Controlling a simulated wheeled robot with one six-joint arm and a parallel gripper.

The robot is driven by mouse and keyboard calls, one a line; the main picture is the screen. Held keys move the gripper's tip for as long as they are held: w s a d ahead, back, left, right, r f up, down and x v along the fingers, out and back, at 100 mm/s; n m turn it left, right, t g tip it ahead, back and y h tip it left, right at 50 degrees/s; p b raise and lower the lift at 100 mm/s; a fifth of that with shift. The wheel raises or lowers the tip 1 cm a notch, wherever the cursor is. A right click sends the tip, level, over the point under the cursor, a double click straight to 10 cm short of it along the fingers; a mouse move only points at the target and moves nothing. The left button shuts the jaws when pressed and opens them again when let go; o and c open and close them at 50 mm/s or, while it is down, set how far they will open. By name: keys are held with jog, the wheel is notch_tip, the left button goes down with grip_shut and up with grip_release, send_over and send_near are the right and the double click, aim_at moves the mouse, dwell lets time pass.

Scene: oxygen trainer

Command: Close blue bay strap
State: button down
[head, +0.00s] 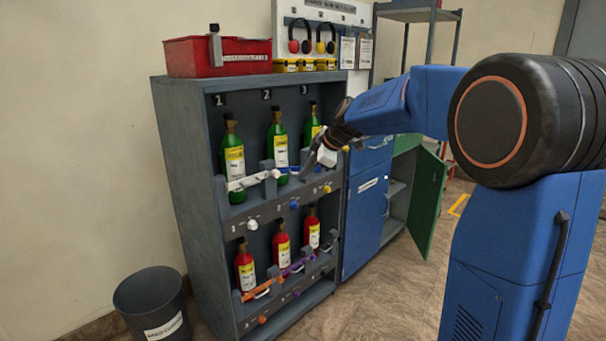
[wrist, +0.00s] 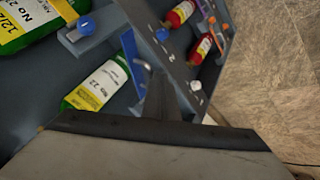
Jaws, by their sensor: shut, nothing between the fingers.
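The blue bay is the middle top bay, numbered 2, of a grey rack. Its green bottle (head: 277,140) stands upright with a yellow-and-white label. A blue knob (head: 294,205) sits on the shelf lip below it. I cannot tell whether the strap is latched. My gripper (head: 308,173) is shut and empty in front of bays 2 and 3, partly hiding bay 3; its fingers (wrist: 155,95) point toward the shelf lip.
A white strap (head: 247,181) crosses bay 1. Red bottles (head: 282,250) with orange and purple straps stand on the lower shelf. A green cabinet door (head: 424,200) hangs open at the right. A bin (head: 150,302) stands at the left.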

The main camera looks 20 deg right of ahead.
jog(key=w+d+n+g+y, duration=0.2)
jog(key=w+n+g, duration=0.1)
jog(key=w+n, duration=0.3)
jog(key=shift+w+d+y, duration=0.3)
jog(key=shift+w+y, duration=0.05)
jog(key=shift+y, duration=0.05)
dwell(0.6)
